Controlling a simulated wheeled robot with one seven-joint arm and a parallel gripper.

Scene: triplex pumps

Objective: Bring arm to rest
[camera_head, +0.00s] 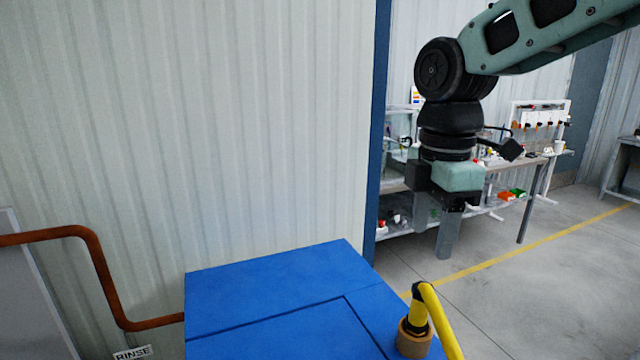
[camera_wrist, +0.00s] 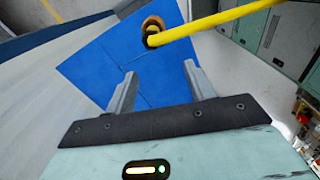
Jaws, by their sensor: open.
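My gripper (camera_head: 436,228) hangs from my raised arm at the right of the head view, pointing down. It is to the right of the blue box top and above the level of that top. In the wrist view my gripper (camera_wrist: 160,88) shows two grey fingers spread apart with nothing between them. The blue box top (camera_head: 275,290) lies beyond the fingers, and it also shows in the wrist view (camera_wrist: 100,68).
A yellow pipe (camera_head: 440,325) rises from an orange-brown collar (camera_head: 413,338) at the blue top's right corner. A rust-coloured pipe (camera_head: 100,265) and a RINSE sign (camera_head: 132,353) are at left. A workbench (camera_head: 500,170) stands behind my arm. Grey floor (camera_head: 540,285) is clear at right.

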